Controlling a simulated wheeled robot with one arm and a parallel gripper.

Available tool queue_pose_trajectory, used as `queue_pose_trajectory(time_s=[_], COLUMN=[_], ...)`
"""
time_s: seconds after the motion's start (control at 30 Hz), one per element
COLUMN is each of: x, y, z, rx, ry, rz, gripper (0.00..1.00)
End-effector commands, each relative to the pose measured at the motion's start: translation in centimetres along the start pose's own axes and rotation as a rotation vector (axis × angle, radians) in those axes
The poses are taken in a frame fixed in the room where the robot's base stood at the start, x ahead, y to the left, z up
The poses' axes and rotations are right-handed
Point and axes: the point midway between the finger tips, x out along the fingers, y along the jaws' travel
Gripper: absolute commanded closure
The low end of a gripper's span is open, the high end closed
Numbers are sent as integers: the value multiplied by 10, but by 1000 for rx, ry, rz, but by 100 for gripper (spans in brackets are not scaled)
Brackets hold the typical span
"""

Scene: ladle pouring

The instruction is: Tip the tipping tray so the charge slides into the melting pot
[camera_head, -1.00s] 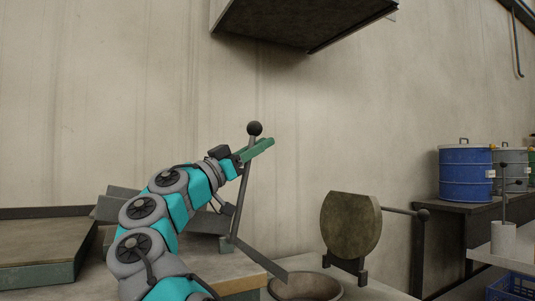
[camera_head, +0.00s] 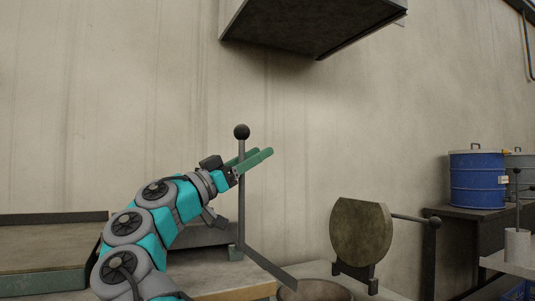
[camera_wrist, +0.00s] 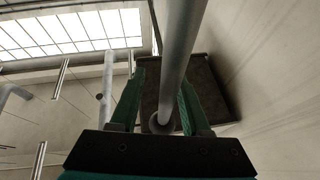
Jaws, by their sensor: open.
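The tipping tray (camera_head: 205,236) is a grey slab, mostly hidden behind my arm in the head view. Its upright lever (camera_head: 241,195) ends in a dark ball knob (camera_head: 241,132). A sloping chute (camera_head: 268,264) runs from the tray's side down to the right. The melting pot (camera_head: 313,291) shows only its rim at the bottom edge. My gripper (camera_head: 263,154) is at the lever just below the knob, fingers apart. In the wrist view the lever (camera_wrist: 180,60) passes between the two green fingers (camera_wrist: 160,90). I see no charge; the pot's inside is mostly hidden.
A round lid (camera_head: 361,232) with a side handle stands upright right of the pot. A dark hood (camera_head: 313,28) hangs above. A blue drum (camera_head: 477,180) stands on a bench at right. A low flat table (camera_head: 45,258) is at left.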

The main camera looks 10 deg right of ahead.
Motion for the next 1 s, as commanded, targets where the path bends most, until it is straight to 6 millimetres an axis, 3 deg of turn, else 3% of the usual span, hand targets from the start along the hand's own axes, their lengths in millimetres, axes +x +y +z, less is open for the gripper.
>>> queue_pose_trajectory(time_s=[0.2,0.43,1.0], x=[-44,-74,-84], y=[-2,-2,-2], z=[-26,-41,-43], rx=[1,2,1], ry=[0,0,0], rz=[-4,-3,0], gripper=[53,53,53])
